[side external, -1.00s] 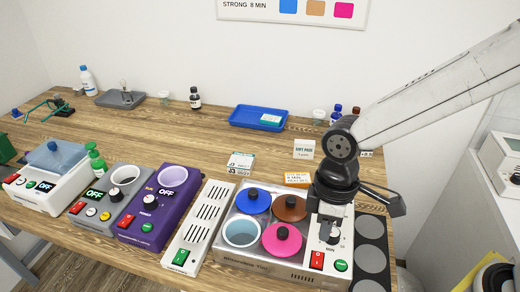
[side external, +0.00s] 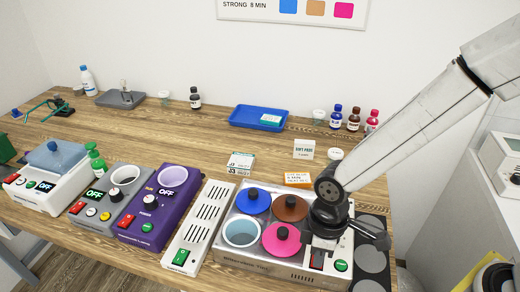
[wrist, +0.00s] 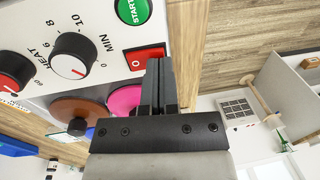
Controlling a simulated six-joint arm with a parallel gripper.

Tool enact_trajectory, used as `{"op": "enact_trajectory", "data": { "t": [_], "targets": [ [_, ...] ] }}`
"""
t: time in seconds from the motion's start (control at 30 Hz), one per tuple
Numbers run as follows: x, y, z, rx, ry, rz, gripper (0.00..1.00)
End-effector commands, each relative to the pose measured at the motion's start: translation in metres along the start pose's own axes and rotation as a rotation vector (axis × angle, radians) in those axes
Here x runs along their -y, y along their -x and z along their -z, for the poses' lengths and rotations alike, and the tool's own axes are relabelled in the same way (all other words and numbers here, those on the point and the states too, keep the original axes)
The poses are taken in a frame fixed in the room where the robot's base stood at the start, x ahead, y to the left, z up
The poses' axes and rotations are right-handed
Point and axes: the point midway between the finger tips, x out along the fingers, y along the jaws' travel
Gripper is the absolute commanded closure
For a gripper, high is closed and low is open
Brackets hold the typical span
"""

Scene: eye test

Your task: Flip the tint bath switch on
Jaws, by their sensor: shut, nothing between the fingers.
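The tint bath (side external: 232,262) is a metal box with several round wells, at the front right of the bench in the side view. My gripper (side external: 319,255) is over the front of this panel, pointing down and partly hiding the switch. In the wrist view its dark fingers (wrist: 158,63) are together and empty, with tips right at the switch's edge. I cannot tell whether they touch it or which way the rocker is tipped.
The bath holds blue (side external: 252,200), brown (side external: 289,208) and pink (side external: 281,240) lids and an open well (side external: 241,233). A vented white unit (side external: 199,228) and a purple heater (side external: 157,212) stand to the left. Small bottles (side external: 353,119) are behind.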

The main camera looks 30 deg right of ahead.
Motion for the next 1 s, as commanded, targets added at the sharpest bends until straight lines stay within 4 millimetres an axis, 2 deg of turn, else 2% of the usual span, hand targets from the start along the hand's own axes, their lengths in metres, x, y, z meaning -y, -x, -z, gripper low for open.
{"op": "enact_trajectory", "data": {
  "t": [0.57, 1.0],
  "targets": [
    [0.000, -0.004, 0.000, 0.002, 0.000, 0.001, 1.00],
    [-0.012, 0.002, 0.000, 0.000, 0.000, 0.000, 1.00]
  ]
}}
